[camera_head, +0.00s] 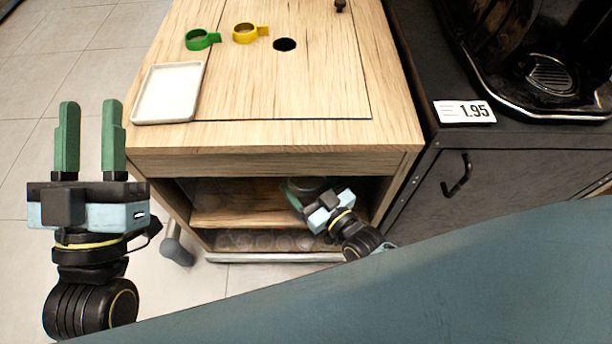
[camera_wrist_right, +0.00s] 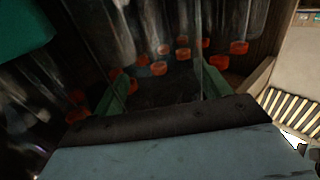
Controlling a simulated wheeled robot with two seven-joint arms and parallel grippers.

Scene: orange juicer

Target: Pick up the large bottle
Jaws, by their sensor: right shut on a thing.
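My right gripper (camera_head: 298,191) reaches into the open shelf space under the wooden counter. In the right wrist view its two green fingers (camera_wrist_right: 160,88) stand apart around a large clear bottle (camera_wrist_right: 160,65), which is dim and see-through, so its outline is hard to make out. Most of the bottle is hidden in the head view by the counter top and the gripper. My left gripper (camera_head: 90,140) is open and empty, fingers up, out to the left of the counter.
The counter top (camera_head: 300,133) bears a white tray (camera_head: 168,92), a green ring (camera_head: 203,40), a yellow ring (camera_head: 250,33) and a dark hole. Several orange caps (camera_wrist_right: 158,68) show around the right gripper. A dark cabinet (camera_head: 490,170) stands close on the right.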

